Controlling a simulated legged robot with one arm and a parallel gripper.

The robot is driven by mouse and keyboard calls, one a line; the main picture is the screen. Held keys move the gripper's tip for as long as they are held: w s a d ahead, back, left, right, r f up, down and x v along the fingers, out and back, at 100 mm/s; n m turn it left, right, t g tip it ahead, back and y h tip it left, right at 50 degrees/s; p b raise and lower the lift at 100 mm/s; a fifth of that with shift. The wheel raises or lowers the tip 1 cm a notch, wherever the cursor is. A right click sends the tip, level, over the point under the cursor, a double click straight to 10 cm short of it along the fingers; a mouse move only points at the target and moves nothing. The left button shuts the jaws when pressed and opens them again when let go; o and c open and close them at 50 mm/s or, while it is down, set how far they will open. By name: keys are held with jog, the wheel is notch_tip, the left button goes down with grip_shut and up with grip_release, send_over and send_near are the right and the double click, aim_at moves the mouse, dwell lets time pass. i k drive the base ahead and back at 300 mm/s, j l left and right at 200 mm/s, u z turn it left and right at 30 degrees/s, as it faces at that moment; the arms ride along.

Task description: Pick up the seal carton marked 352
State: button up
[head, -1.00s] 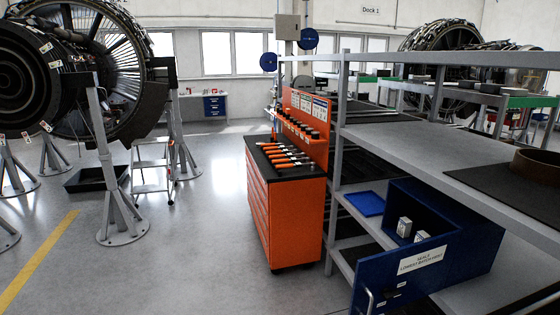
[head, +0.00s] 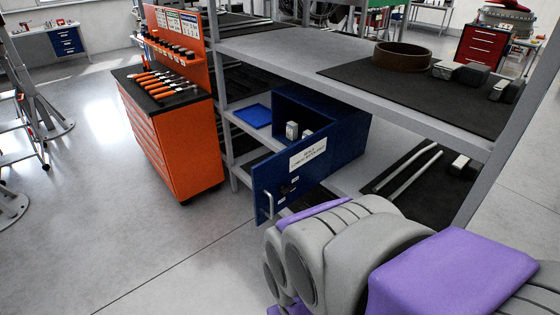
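Two small white cartons stand inside an open blue cabinet (head: 345,140) on the lower shelf of the grey rack. One carton (head: 292,130) is at the left, the other (head: 307,134) just right of it, partly hidden by the cabinet door. Their markings are too small to read, so I cannot tell which is 352. The blue door (head: 290,172) hangs open toward me and bears a white label about seals and lowest batch first. Grey and purple parts of my own arm fill the lower right. My gripper itself is not in view.
A blue tray (head: 252,116) lies left of the cabinet on the same shelf. An orange tool cart (head: 170,145) stands left of the rack. The upper shelf (head: 290,50) overhangs the cabinet. The floor in front of the cart is clear.

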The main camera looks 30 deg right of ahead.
aim_at(292, 127)
jog(key=i+j+z, duration=0.25)
jog(key=i+j, duration=0.3)
jog(key=i+j+z, duration=0.25)
jog(key=i+j, duration=0.3)
jog(key=z, duration=1)
